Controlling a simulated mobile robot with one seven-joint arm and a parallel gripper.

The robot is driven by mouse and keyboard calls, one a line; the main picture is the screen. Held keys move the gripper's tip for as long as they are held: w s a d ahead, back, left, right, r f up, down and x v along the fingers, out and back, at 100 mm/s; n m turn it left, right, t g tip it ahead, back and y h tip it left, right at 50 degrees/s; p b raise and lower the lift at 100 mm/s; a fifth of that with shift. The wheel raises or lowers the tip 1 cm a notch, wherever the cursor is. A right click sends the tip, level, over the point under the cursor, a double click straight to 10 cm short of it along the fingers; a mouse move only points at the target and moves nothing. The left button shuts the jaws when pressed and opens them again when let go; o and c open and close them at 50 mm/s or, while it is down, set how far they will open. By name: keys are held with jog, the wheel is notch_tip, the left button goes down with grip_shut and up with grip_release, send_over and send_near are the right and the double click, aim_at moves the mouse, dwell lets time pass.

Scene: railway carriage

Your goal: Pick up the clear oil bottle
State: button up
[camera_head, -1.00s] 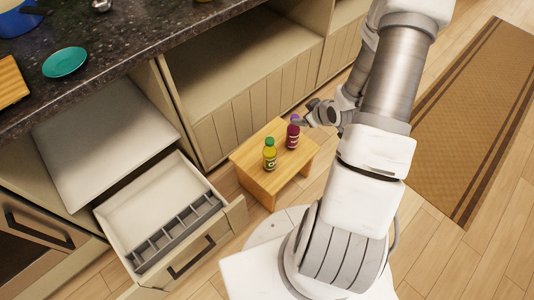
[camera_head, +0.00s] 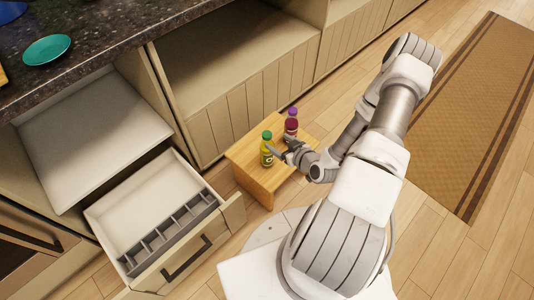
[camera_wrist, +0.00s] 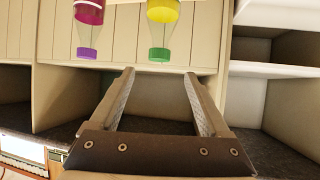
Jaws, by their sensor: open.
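The oil bottle (camera_head: 266,152) has a green cap and a yellow body, and stands upright on a small wooden stool. In the wrist view the oil bottle (camera_wrist: 160,31) appears upside down, cut by the top edge, with a clear upper part and a yellow band. My gripper (camera_head: 280,147) is open and empty, close to the right of the bottle in the head view. In the wrist view my gripper's fingers (camera_wrist: 158,75) point towards it, with the green cap appearing between and beyond the fingertips. Whether they touch it is unclear.
A dark red bottle with a purple cap (camera_head: 291,126) stands beside the oil bottle on the stool (camera_head: 246,159). An open drawer (camera_head: 126,207) with a divided grey tray is on the left. Cabinets line the back; a brown rug (camera_head: 470,110) lies on the right.

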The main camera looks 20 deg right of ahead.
aim_at(268, 136)
jog(key=b+x, duration=0.1)
jog(key=x, duration=0.6)
jog(key=shift+b+x, duration=1.25)
jog(key=shift+x, duration=1.45)
jog(key=shift+s+d+f, duration=0.1)
jog(key=shift+f, duration=0.05)
jog(key=shift+c, duration=0.3)
grip_shut()
